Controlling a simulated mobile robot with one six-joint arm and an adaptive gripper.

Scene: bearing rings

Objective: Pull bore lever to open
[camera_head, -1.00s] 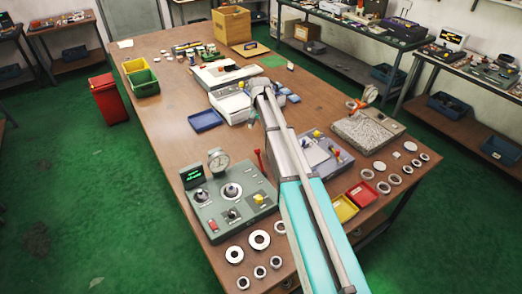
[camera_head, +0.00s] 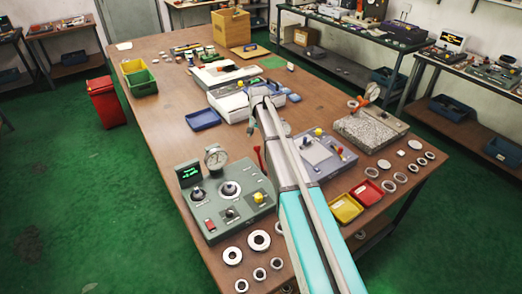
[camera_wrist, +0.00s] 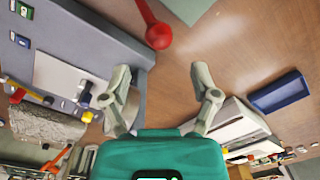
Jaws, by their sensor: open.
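The bore lever shows as a red handle (camera_head: 259,159) between the green-grey gauge machine and the blue-grey machine. In the wrist view its red ball end (camera_wrist: 159,37) and tapering red stem lie beyond the fingertips, near the upper middle. I cannot tell which machine its base is fixed to. My gripper (camera_wrist: 161,76) is open and empty, its two fingers spread below the ball with a gap between. In the head view my arm hides most of the gripper.
The green-grey machine (camera_head: 207,216) carries a dial gauge (camera_head: 215,157) and lit display. The blue-grey machine (camera_head: 325,168) stands right of my arm. A blue tray (camera_head: 202,120) lies behind, with bare table (camera_head: 165,110) to its left. Several metal rings and red and yellow trays (camera_head: 345,209) lie in front.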

